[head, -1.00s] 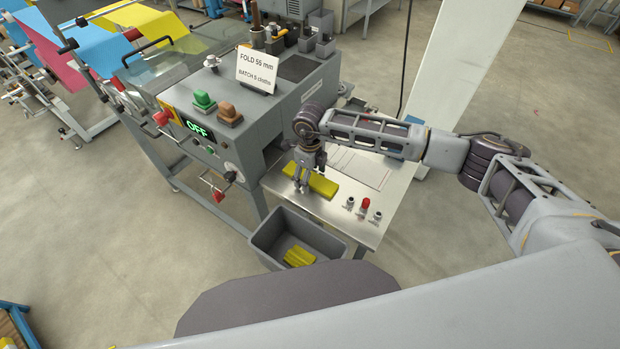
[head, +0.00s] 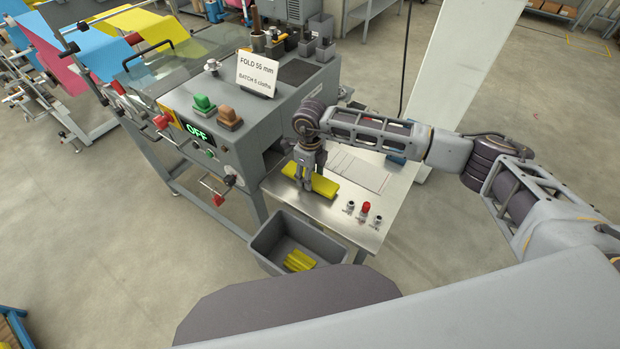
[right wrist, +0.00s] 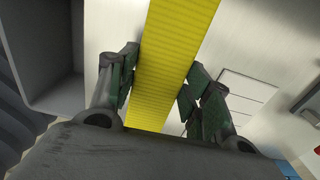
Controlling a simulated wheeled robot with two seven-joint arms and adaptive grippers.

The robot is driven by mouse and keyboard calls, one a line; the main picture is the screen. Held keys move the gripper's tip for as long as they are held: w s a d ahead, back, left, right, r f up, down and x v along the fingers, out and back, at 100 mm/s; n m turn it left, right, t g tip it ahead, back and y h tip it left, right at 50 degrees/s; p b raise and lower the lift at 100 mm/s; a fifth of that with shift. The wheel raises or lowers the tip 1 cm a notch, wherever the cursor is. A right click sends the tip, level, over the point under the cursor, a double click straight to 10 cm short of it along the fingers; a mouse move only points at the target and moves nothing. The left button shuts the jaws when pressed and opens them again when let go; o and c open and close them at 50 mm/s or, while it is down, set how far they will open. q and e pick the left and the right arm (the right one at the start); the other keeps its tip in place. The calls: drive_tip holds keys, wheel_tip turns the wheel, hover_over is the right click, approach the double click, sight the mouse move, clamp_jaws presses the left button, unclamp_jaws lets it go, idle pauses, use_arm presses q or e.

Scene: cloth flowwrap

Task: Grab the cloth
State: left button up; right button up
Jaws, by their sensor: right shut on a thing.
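A folded yellow cloth (head: 324,189) lies on the metal table (head: 345,238) beside the machine. My right gripper (head: 305,186) points down over it. In the right wrist view the cloth (right wrist: 165,70) runs as a long ribbed strip between the two fingers of the right gripper (right wrist: 160,92), which are shut on its sides. The cloth appears to rest on the table still. My left gripper is not in view.
A grey bin (head: 272,258) with yellow cloth pieces (head: 299,260) stands below the table's front edge. The machine (head: 235,125) with a sign (head: 257,73) is at the left. Knobs and a red button (head: 365,208) sit on the table's right part.

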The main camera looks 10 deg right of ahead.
wheel_tip(320, 180, up, 8)
drive_tip(key=shift+r+b, duration=0.1)
drive_tip(key=shift+b, duration=0.65)
drive_tip(key=shift+d, duration=0.15)
